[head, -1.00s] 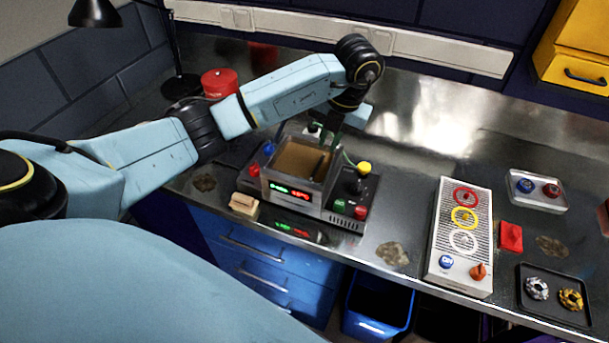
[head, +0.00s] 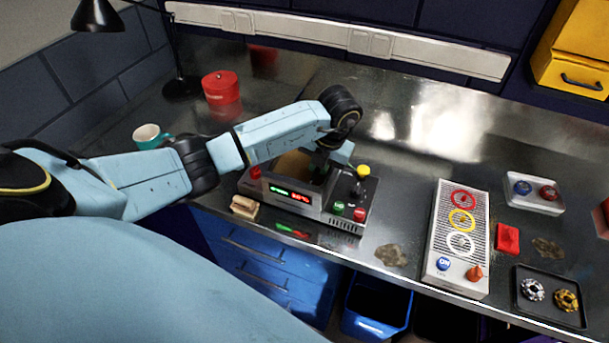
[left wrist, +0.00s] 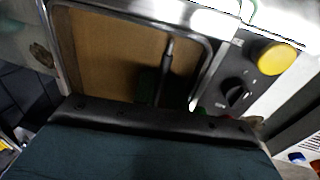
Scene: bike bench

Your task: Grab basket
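A grey boxy machine (head: 320,208) with lit red and green displays stands on the bench, with an open rectangular tank on top. My left gripper (head: 322,168) is over the tank in the head view, and my wrist covers part of the opening. The left wrist view shows the tank's metal rim (left wrist: 205,75), a brown inside (left wrist: 110,55) and a thin dark rod-like part (left wrist: 168,60) standing near its right side. I cannot tell whether this is a basket handle. My fingertips are mostly hidden, so their opening and any hold on a basket are unclear.
Beside the tank are a yellow knob (head: 363,171) and green and red buttons. A beige block (head: 244,206) lies in front-left. A teal mug (head: 150,136) and red canister (head: 221,88) stand behind my left arm.

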